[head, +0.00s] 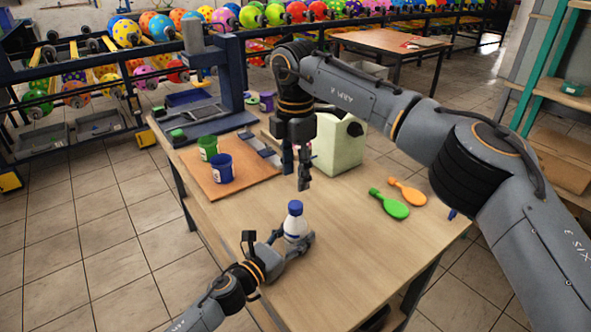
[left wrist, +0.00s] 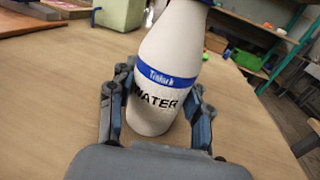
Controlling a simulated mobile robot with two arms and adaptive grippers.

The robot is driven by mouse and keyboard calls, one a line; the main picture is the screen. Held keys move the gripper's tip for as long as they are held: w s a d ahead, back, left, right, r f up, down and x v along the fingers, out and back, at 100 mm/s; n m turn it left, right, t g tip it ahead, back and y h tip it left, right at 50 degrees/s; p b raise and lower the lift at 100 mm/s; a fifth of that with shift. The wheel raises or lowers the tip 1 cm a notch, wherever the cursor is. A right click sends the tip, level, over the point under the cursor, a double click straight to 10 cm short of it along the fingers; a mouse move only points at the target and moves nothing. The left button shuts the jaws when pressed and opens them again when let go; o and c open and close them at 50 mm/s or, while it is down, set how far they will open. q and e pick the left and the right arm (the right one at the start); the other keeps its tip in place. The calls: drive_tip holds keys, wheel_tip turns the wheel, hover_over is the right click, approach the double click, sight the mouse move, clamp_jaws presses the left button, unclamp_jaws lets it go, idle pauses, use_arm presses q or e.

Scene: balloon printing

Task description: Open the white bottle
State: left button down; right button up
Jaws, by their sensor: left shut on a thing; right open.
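The white bottle (head: 295,226) has a blue cap (head: 295,208) and stands upright near the front of the wooden table. In the left wrist view the bottle (left wrist: 168,70) shows a blue band and the word WATER; its top is cut off by the frame edge. My left gripper (head: 292,243) is shut around the bottle's lower body, with a finger on each side. My right gripper (head: 297,182) is open and empty, pointing down above the table, a little above and behind the blue cap.
Green (head: 207,147) and blue (head: 221,169) cups stand on a brown board (head: 232,190) at left. A pale green canister (head: 342,147) stands behind my right gripper.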

sight(295, 205)
use_arm(q)
drive_tip(key=shift+f, duration=0.1)
use_arm(e)
drive_tip(key=m, duration=0.3)
drive_tip(key=shift+m, duration=0.4)
drive_tip(key=m, duration=0.3)
drive_tip(key=shift+m, duration=0.4)
drive_tip(key=shift+f, duration=4)
drive_tip(key=shift+c, duration=0.4)
